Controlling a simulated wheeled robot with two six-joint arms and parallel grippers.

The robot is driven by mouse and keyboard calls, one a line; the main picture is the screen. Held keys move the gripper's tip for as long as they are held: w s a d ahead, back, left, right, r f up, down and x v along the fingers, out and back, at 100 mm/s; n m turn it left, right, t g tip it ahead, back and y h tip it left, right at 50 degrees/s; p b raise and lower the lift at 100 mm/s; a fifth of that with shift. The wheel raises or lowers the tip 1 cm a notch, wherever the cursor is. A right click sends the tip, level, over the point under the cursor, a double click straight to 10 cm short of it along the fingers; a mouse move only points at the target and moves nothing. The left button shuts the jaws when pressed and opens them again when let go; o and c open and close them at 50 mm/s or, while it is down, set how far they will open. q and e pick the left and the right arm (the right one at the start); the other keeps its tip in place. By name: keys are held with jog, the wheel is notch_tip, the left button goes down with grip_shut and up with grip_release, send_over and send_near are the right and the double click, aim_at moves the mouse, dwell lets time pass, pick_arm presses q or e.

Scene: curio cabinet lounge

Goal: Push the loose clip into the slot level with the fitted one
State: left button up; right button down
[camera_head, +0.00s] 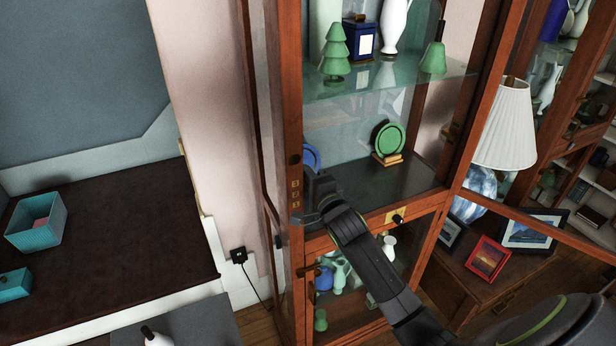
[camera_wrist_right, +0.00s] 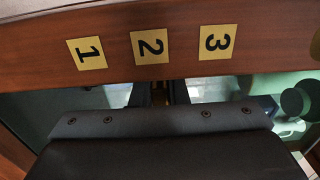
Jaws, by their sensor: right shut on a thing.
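My right gripper (camera_head: 312,192) reaches into the cabinet beside its front left post (camera_head: 291,120). In the right wrist view, the dark fingers (camera_wrist_right: 161,94) are close together just below the label 2 (camera_wrist_right: 149,47). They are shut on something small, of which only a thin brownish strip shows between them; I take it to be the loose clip. Labels 1 (camera_wrist_right: 87,53) and 3 (camera_wrist_right: 216,42) sit on either side. The slot and the fitted clip cannot be made out. My left gripper is not recognisable in view.
A green plate on a stand (camera_head: 389,141) is on the cabinet floor, and a blue plate (camera_head: 311,158) is close behind my gripper. A glass shelf (camera_head: 400,82) above holds a green tree (camera_head: 335,55) and other ornaments. A lamp (camera_head: 507,125) stands to the right.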

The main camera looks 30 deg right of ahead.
jog(key=shift+a, duration=0.25)
dwell(0.3)
jog(key=shift+w+a, duration=0.1)
jog(key=shift+a, duration=0.65)
jog(key=c, duration=1.3)
grip_release()
jog(key=shift+c, duration=0.2)
